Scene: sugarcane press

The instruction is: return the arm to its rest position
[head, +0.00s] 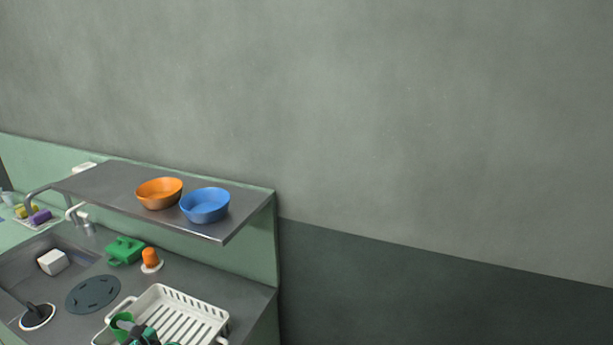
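A green and dark item (124,320) at the bottom edge is partly cut off, over the white dish rack (188,293). It is too small to tell exactly what it is.
A grey shelf (105,183) holds an orange bowl (159,193) and a blue bowl (205,206). Below are a sink with a white block (53,262), a green box-like item (125,250), an orange-topped item (150,258) and a dark round mat (93,294). Bare wall fills the right.

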